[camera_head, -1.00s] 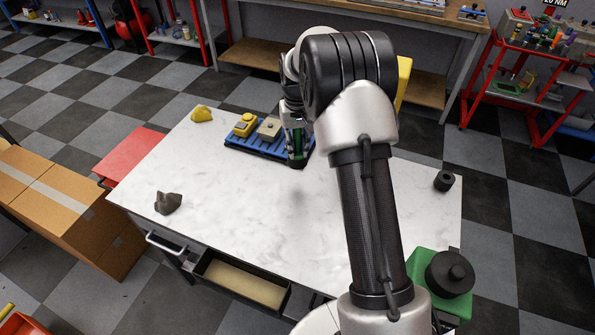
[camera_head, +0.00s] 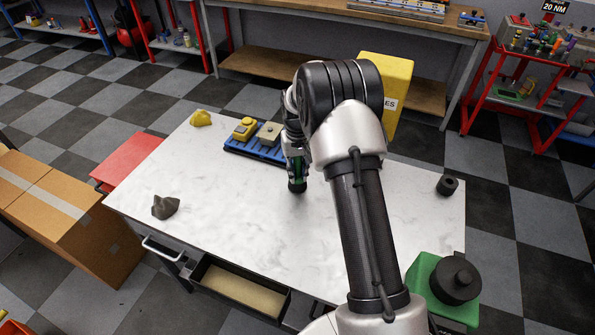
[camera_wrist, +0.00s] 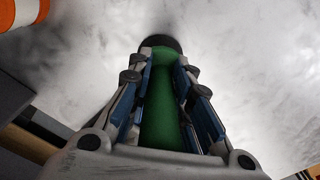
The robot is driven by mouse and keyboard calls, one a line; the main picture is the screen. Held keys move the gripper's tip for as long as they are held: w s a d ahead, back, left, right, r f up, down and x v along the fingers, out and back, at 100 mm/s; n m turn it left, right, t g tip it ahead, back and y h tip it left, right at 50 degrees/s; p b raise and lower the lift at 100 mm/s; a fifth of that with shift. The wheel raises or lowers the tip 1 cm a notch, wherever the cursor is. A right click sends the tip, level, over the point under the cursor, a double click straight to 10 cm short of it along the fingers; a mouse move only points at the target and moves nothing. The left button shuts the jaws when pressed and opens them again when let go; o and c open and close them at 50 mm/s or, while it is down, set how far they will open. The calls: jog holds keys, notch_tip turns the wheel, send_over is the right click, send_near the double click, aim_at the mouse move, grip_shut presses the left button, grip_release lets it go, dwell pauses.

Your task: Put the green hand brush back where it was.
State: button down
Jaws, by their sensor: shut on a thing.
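The green hand brush (camera_wrist: 162,115) is between the fingers of my gripper (camera_wrist: 160,72) in the wrist view. Its green handle runs lengthwise between the blue finger pads, and its dark end (camera_wrist: 161,43) points away. In the head view my gripper (camera_head: 297,170) is over the white table, in front of the blue tray (camera_head: 235,150), with a bit of green and the dark end showing low. I cannot tell whether the brush touches the table. My arm hides part of the tray's right side.
On the tray are a yellow item (camera_head: 245,128) and a beige block (camera_head: 269,133). A yellow lump (camera_head: 201,118), a dark grey lump (camera_head: 165,207) and a black ring (camera_head: 447,185) lie on the table (camera_head: 230,215). A drawer (camera_head: 240,290) stands open in front. The table's middle is clear.

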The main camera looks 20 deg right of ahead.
jog(key=c, duration=1.5)
grip_release()
jog(key=shift+f, duration=0.1)
jog(key=shift+o, duration=0.2)
notch_tip(320, 180, up, 12)
jog(key=p, duration=0.3)
jog(key=s+a+r+n+t, duration=0.1)
jog(key=s+a+r, duration=0.3)
jog(key=s+r, duration=0.45)
jog(key=s+a+r+t, duration=0.1)
jog(key=s+a+r, duration=0.3)
jog(key=s+r, duration=0.45)
jog(key=s+a+n+t, duration=0.1)
jog(key=s+a+t, duration=0.1)
jog(key=s, duration=1.5)
jog(key=shift+s+a+r+t, duration=0.3)
jog(key=shift+s+a, duration=0.1)
jog(key=shift+a, duration=0.5)
